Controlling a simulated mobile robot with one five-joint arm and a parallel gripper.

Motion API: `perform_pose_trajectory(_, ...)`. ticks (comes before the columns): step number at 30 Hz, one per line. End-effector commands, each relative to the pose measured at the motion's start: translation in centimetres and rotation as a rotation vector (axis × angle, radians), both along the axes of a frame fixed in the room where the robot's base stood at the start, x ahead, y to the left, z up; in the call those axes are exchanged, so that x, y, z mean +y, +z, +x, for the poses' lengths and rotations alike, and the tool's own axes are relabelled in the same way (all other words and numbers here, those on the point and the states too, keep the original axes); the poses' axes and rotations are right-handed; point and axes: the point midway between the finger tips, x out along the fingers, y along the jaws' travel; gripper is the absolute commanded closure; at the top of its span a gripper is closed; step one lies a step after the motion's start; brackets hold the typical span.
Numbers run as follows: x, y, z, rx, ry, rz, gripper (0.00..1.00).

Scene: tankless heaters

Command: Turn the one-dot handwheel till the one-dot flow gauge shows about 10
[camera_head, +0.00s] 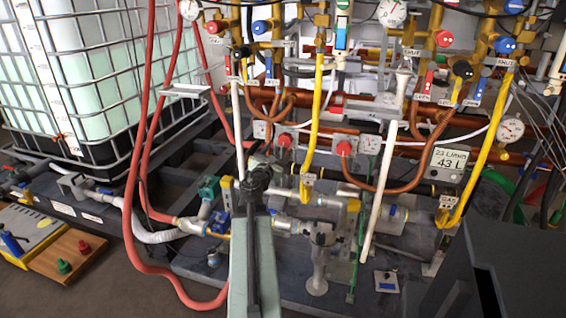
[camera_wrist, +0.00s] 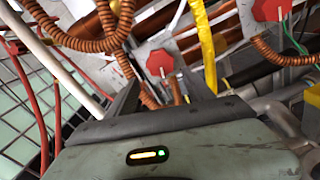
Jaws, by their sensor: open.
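Two red handwheels sit on grey plates among the pipes: a left one (camera_head: 285,140) and a right one (camera_head: 345,148). They also appear in the wrist view, the left one (camera_wrist: 161,63) near the middle and the right one (camera_wrist: 271,9) at the top right. A round white gauge (camera_head: 370,143) is beside the right wheel. Dot marks and gauge readings are too small to read. My gripper (camera_head: 256,176) is open and empty, below and left of the left wheel. In the wrist view my gripper (camera_wrist: 158,96) points toward that wheel, apart from it.
Yellow hoses (camera_head: 317,110), copper pipes and a white rod (camera_head: 378,190) crowd around the wheels. Red hoses (camera_head: 150,110) hang at left before a caged tank (camera_head: 95,90). A display (camera_head: 450,163) reads 23 L/min, 43 L.

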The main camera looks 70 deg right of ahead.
Motion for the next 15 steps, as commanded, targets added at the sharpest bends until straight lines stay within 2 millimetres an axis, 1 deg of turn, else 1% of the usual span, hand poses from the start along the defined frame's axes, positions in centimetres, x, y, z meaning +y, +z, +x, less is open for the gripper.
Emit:
perform_pose_trajectory(1,-0.2,-0.2,-0.3,0.017,0.001,-0.005,0.39)
perform_pose_trajectory(5,-0.3,0.1,-0.2,0.024,0.003,-0.007,0.39)
perform_pose_trajectory(8,-1.0,0.1,-0.1,0.022,0.003,-0.006,0.39)
perform_pose_trajectory(11,-2.4,0.1,0.0,0.020,0.002,-0.006,0.39)
perform_pose_trajectory(15,-5.2,0.1,0.2,0.019,0.001,-0.005,0.39)
